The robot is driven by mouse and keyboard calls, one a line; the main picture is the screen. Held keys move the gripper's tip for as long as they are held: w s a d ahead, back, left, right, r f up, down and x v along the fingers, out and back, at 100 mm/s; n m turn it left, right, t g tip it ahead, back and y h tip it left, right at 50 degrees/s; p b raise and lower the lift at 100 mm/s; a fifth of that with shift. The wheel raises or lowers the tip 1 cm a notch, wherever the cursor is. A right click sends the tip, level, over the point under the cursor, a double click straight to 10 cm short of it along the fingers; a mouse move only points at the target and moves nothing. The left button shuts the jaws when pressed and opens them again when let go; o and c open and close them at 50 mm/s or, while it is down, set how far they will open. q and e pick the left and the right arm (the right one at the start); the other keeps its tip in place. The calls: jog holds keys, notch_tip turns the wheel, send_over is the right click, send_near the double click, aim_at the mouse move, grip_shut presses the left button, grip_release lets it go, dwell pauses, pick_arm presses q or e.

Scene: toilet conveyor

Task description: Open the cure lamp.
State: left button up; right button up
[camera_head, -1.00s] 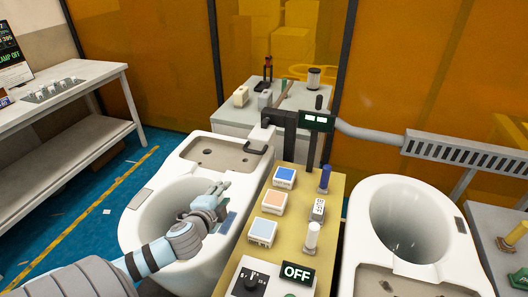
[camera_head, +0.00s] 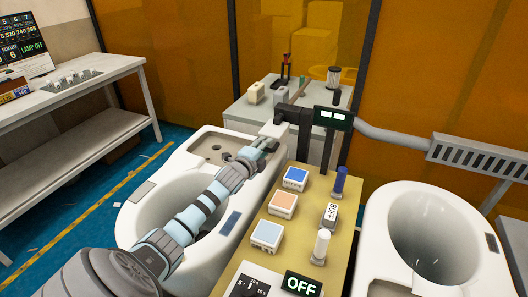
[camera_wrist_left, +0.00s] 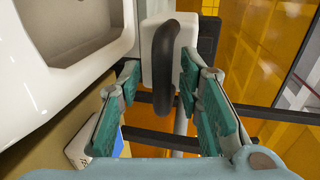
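The cure lamp shows as a white head (camera_head: 272,130) on a black arm (camera_head: 293,114) at the back of the left toilet bowl. In the left wrist view its black curved handle (camera_wrist_left: 165,65) stands in front of the white housing (camera_wrist_left: 155,40). My left gripper (camera_head: 262,147) reaches over the bowl to the lamp and hides most of the handle in the head view. In the wrist view its teal-padded fingers (camera_wrist_left: 162,100) are apart, with the handle ahead and between them, not clamped. My right gripper is not in view.
A tan control panel with colored buttons (camera_head: 296,179) and an OFF display (camera_head: 302,284) stands right of the left toilet bowl (camera_head: 140,222). Another bowl (camera_head: 428,240) stands at the right. A small display (camera_head: 333,118) is beside the lamp arm. A white bench (camera_head: 110,80) is at left.

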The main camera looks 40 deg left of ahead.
pick_arm(q)
jog(key=shift+r, duration=0.15)
grip_shut()
